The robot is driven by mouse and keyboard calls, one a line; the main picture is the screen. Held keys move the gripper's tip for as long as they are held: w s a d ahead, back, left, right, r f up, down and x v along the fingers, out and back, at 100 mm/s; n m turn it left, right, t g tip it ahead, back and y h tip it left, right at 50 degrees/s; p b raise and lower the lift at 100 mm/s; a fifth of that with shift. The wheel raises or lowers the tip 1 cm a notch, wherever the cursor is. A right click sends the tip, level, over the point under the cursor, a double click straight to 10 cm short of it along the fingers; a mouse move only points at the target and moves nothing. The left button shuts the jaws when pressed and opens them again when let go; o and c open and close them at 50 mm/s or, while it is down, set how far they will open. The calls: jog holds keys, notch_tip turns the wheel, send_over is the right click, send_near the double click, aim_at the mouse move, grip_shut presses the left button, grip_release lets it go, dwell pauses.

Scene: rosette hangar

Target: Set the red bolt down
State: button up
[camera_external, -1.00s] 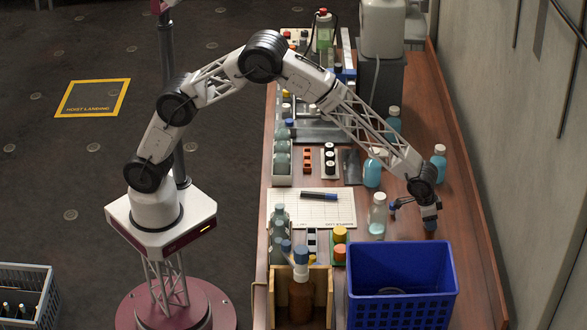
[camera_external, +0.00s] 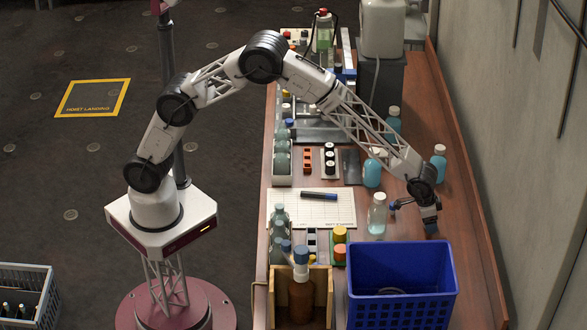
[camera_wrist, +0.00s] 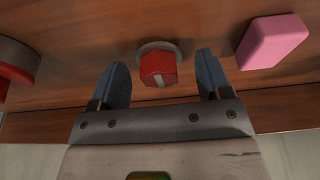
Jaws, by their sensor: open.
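The red bolt (camera_wrist: 158,70) shows in the wrist view, with a six-sided red head and a grey round flange (camera_wrist: 158,47) behind it, against the brown wooden bench top. My gripper (camera_wrist: 161,62) is open, with one blue-grey finger on each side of the bolt and a visible gap on both sides. In the external view my gripper (camera_external: 412,217) is low over the right part of the bench, just behind the blue crate. The bolt cannot be made out in that view.
A pink block (camera_wrist: 272,42) lies right of the bolt, and a red round thing (camera_wrist: 14,70) is at the left edge. The blue crate (camera_external: 402,310) stands in front of my gripper. A clear bottle (camera_external: 377,215) stands close to its left. The bench (camera_external: 462,235) is bare to the right.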

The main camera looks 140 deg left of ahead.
jog(key=v, duration=1.2)
dwell(0.6)
jog(key=shift+r, duration=0.15)
jog(key=s+d+r+m, duration=0.1)
jog(key=s+d+r, duration=0.5)
jog(key=d, duration=0.4)
jog(key=s+d+r+m+h, duration=0.1)
jog(key=s+d+r+m, duration=0.1)
jog(key=s+d+r, duration=0.7)
jog(key=s+d+r+m, duration=0.15)
jog(key=s+d, duration=0.25)
jog(key=d, duration=0.8)
jog(key=s+d+m, duration=0.1)
jog(key=s+d, duration=0.5)
jog(key=s, duration=0.5)
jog(key=s+d+f+m+h, duration=0.1)
jog(key=s+d+m, duration=0.1)
jog(key=s+d, duration=0.5)
jog(key=s+d+f+m, duration=0.1)
jog(key=s+d, duration=0.5)
jog(key=s, duration=0.9)
jog(key=shift+s+d+m, duration=0.15)
jog(key=shift+s+m, duration=0.15)
jog(key=shift+m, duration=0.05)
